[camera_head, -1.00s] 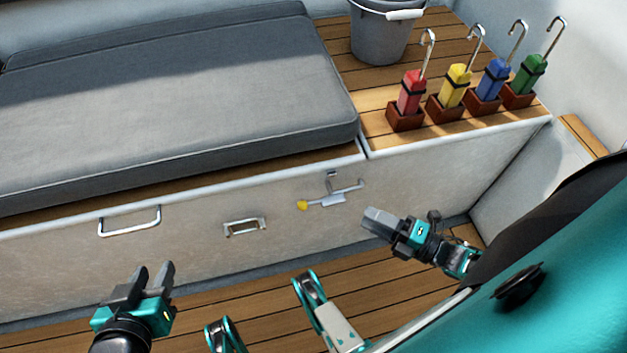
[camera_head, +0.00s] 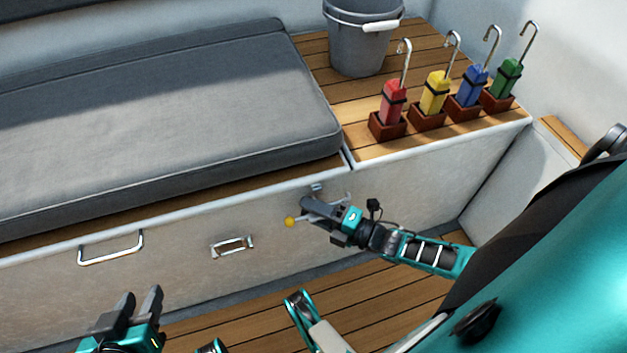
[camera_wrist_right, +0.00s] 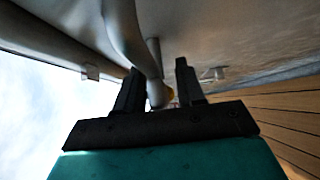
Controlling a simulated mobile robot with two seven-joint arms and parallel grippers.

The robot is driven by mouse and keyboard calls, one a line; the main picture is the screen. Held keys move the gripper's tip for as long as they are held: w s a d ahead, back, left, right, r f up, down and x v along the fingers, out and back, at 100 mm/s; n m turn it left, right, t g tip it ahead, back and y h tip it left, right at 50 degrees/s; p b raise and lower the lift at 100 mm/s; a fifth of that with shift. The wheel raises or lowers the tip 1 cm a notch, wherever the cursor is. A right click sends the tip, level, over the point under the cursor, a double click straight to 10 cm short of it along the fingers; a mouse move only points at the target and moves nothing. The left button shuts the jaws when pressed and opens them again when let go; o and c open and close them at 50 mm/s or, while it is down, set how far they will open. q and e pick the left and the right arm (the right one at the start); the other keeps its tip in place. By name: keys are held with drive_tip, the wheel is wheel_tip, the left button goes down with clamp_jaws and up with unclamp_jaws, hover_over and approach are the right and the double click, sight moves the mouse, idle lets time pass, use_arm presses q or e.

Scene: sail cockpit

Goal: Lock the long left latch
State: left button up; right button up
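The long latch is a silver lever with a yellow knob (camera_head: 290,222) on the pale locker front, below the cushion edge. My right gripper (camera_head: 308,210) is at the latch, just right of the knob, and hides most of the lever. In the right wrist view the fingers are apart (camera_wrist_right: 160,85), with the silver lever (camera_wrist_right: 155,92) showing between them, nearer the left finger. Whether they touch it I cannot tell. My left gripper (camera_head: 139,300) is open and empty, low at the left, away from the locker front.
A silver handle (camera_head: 111,248) and a small metal pull (camera_head: 232,245) are on the locker front left of the latch. A grey cushion (camera_head: 150,120) lies above. A bucket (camera_head: 360,40) and several coloured hooked handles in wooden holders stand on the right bench top (camera_head: 370,150).

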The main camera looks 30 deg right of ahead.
drive_tip(key=shift+c, duration=0.2)
clamp_jaws()
idle(0.3)
